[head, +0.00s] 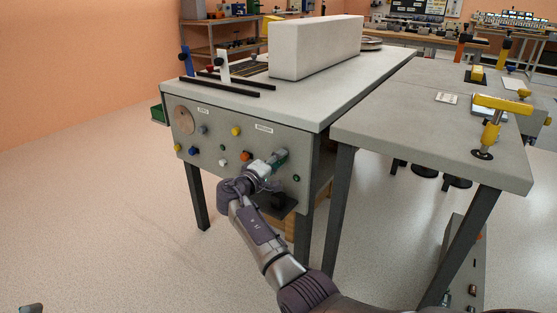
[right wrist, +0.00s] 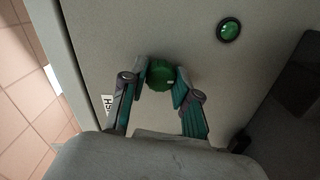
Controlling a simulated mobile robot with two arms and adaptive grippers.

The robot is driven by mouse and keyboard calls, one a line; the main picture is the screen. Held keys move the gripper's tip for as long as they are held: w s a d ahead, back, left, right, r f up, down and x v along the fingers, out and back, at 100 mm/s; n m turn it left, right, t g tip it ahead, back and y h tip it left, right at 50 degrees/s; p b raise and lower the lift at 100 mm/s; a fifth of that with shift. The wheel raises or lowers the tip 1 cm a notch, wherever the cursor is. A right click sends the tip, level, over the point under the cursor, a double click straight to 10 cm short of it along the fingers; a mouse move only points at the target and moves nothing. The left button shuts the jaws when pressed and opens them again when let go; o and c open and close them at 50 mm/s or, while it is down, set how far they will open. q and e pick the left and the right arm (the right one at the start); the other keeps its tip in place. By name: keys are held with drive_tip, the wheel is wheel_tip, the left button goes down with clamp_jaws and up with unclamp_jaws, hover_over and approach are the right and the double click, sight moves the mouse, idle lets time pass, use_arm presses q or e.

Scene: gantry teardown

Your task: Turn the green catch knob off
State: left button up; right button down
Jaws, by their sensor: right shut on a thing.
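The green catch knob (right wrist: 161,75) is a ribbed round knob on the grey front panel. In the right wrist view it sits between the two fingertips of my right gripper (right wrist: 160,78), which is shut on it. In the head view my right gripper (head: 279,158) reaches the right part of the panel (head: 225,115) and hides the knob. A small grey piece shows at the bottom left edge of the head view, perhaps part of my left gripper; its jaws cannot be made out.
A green button (right wrist: 229,30) is close beside the knob. The panel also carries an orange knob (head: 245,156), a yellow knob (head: 236,131) and a blue knob (head: 193,151). A grey side table (head: 430,145) stands right of the bench. The floor at left is clear.

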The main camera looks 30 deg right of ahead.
drive_tip(key=shift+r, duration=0.15)
drive_tip(key=c, duration=0.9)
unclamp_jaws()
drive_tip(key=shift+o, duration=0.2)
drive_tip(key=shift+a, duration=0.1)
drive_tip(key=v, duration=1.1)
drive_tip(key=shift+s+a, duration=0.15)
drive_tip(key=shift+a, duration=0.2)
